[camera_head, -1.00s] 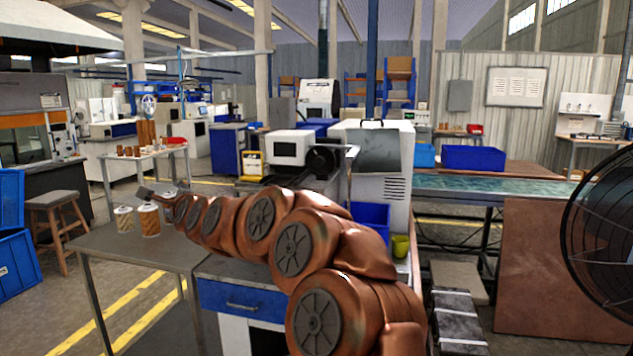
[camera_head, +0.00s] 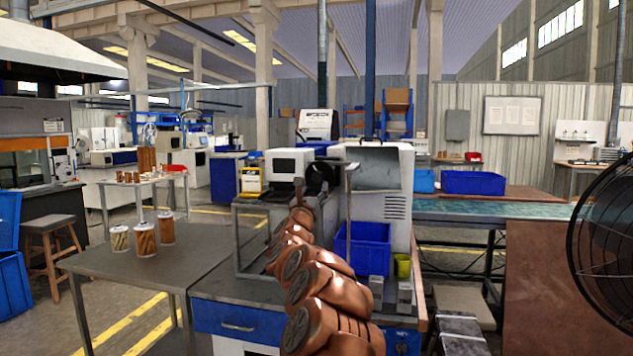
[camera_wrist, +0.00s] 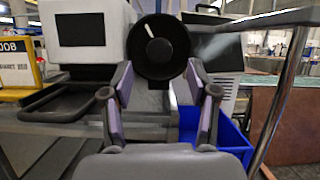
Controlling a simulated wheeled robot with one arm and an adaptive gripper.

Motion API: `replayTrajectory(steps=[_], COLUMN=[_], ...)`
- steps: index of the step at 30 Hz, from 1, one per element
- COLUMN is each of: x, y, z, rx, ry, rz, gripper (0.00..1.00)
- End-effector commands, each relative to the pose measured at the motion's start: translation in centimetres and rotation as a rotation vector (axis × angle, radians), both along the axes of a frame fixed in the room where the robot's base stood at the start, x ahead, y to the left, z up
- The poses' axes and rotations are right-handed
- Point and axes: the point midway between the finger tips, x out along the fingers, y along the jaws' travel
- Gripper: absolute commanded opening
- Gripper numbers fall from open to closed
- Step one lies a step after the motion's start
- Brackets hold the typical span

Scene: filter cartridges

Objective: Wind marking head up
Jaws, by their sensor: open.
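The marking head looks to be the white box with a dark screen (camera_head: 288,166), mounted above the bench; it also shows at the upper left in the wrist view (camera_wrist: 85,28). A round black wheel or knob (camera_wrist: 158,46) with a central hub sits just right of the box. In the head view it is a dark round shape (camera_head: 319,178), partly behind my wrist. My gripper (camera_wrist: 160,76) is open and empty, facing the wheel. Its two fingers stand at the wheel's lower left and lower right; contact cannot be told. My arm hides the gripper in the head view.
Three filter cartridges, including a brown one (camera_head: 145,240), stand on the grey table (camera_head: 110,262) at left. A blue bin (camera_head: 364,248) and metal post stand right of my arm; the bin also shows in the wrist view (camera_wrist: 225,135).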

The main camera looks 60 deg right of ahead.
Motion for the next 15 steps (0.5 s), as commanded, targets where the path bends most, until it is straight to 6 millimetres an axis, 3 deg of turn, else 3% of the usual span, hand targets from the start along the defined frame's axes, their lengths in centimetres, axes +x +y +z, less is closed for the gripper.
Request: replayTrajectory(steps=[15], x=[1.5], y=[-3.7], z=[1.6], rx=[-0.001], ry=[0.003], rz=[-0.001], gripper=[0.59])
